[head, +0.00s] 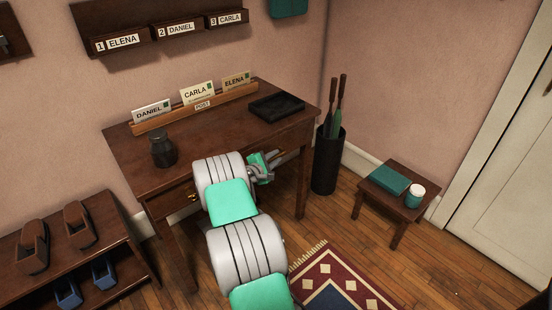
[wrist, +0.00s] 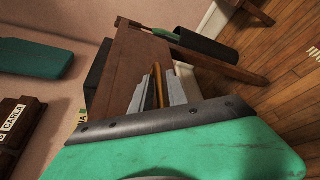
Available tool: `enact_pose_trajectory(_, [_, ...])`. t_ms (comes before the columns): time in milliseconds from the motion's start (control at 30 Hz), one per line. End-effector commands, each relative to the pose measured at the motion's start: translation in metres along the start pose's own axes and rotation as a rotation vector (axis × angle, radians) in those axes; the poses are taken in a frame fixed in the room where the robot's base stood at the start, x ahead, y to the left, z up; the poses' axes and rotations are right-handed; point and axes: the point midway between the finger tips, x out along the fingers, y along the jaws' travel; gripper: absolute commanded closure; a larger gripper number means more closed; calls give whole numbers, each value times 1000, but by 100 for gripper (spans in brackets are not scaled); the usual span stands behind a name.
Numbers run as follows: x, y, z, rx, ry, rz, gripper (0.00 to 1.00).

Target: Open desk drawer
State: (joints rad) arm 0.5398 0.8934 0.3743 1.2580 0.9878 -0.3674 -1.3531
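The dark wooden desk (head: 215,135) stands against the pink wall; it also shows sideways in the wrist view (wrist: 130,55). A drawer front (head: 174,201) with a small brass pull (head: 191,196) shows at the left of its front edge, seemingly flush with the desk. My gripper (head: 270,165) is at the right part of the desk's front edge, and my arm hides the middle of the front. In the wrist view the two grey fingers (wrist: 158,92) stand on either side of a narrow brass-coloured strip (wrist: 158,82). I cannot tell whether they touch it.
A letter rack (head: 203,106), a dark jar (head: 163,150) and a black tray (head: 277,106) stand on the desk. An umbrella stand (head: 327,160) is just right of it, then a small table (head: 398,199). A low shelf (head: 75,240) stands left. A rug (head: 335,280) lies in front.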

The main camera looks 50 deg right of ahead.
Motion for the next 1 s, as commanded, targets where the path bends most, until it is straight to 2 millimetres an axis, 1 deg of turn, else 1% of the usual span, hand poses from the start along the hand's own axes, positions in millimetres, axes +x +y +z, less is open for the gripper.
enact_pose_trajectory(33, [5, -1, 0, 0, 0, 0, 80])
enact_pose_trajectory(100, [9, 0, -1, 0, 1, 0, 80])
enact_pose_trajectory(333, [10, 0, 0, 0, 2, 1, 80])
enact_pose_trajectory(500, [9, 0, 0, 0, 2, 0, 94])
enact_pose_trajectory(600, [9, 0, 0, 0, 2, 0, 100])
enact_pose_trajectory(1000, [9, 0, -1, 0, 2, 0, 100])
